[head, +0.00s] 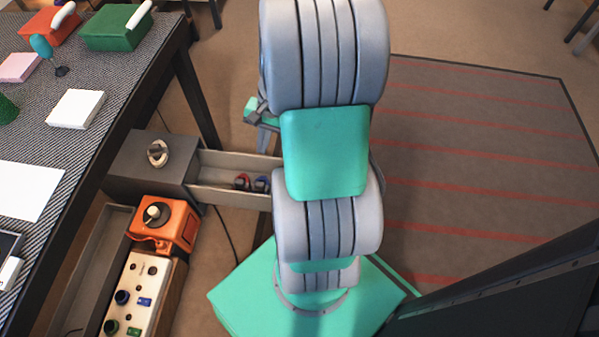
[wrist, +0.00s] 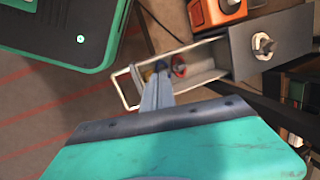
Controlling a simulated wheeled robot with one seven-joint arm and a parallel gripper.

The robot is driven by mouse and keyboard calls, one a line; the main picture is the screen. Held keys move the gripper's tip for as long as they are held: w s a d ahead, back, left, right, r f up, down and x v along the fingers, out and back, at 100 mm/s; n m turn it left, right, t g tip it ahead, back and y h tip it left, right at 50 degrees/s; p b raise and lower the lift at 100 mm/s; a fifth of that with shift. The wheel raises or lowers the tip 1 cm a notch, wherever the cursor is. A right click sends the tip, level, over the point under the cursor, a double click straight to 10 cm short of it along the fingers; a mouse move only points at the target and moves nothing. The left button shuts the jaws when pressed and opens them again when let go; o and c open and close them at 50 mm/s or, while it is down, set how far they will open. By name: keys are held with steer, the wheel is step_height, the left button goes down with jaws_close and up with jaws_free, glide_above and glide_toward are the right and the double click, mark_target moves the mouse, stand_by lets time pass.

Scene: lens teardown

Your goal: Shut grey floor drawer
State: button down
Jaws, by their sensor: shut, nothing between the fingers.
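The grey floor drawer unit (head: 150,178) stands on the floor beside the dark table, with a dark grey body and a knob on top. Its drawer (head: 225,200) is pulled out to the right, towards my arm, and a red and a blue item lie inside. My arm hides the drawer's front end in the head view. In the wrist view the open drawer (wrist: 203,57) ends in a pale loop handle (wrist: 122,92). My gripper (wrist: 158,82) is shut and empty, its fingers overlapping the drawer's front end; I cannot tell if they touch it.
An orange box (head: 178,222) with a knob and a white panel with buttons (head: 145,277) stand below the unit, next to another open tray-like drawer (head: 95,262). The table (head: 105,110) holds several items. A striped mat (head: 480,150) lies clear at right.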

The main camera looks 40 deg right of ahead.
steer(key=s+d+f+m+t+y+p, duration=0.1)
steer(key=s+d+f+m+t, duration=0.2)
steer(key=s+d+f+m, duration=0.45)
steer(key=s+d+f+m+t+y+p, duration=0.1)
steer(key=s+d+f+m+t+y, duration=0.15)
steer(key=s+d+f+m, duration=0.5)
steer(key=w+f+b, duration=0.1)
steer(key=w+f, duration=0.1)
steer(key=f, duration=0.1)
steer(key=w+a+f+m+b, duration=0.1)
steer(key=w+f, duration=0.2)
steer(key=w+a+f+m+b, duration=0.1)
steer(key=w+f, duration=0.1)
steer(key=shift+w+a+f+t+h, duration=0.25)
steer(key=shift+f+h, duration=0.1)
steer(key=shift+f, duration=0.05)
steer(key=w+a, duration=0.1)
steer(key=w+a+b, duration=0.1)
steer(key=w, duration=0.1)
steer(key=shift+w+a, duration=0.3)
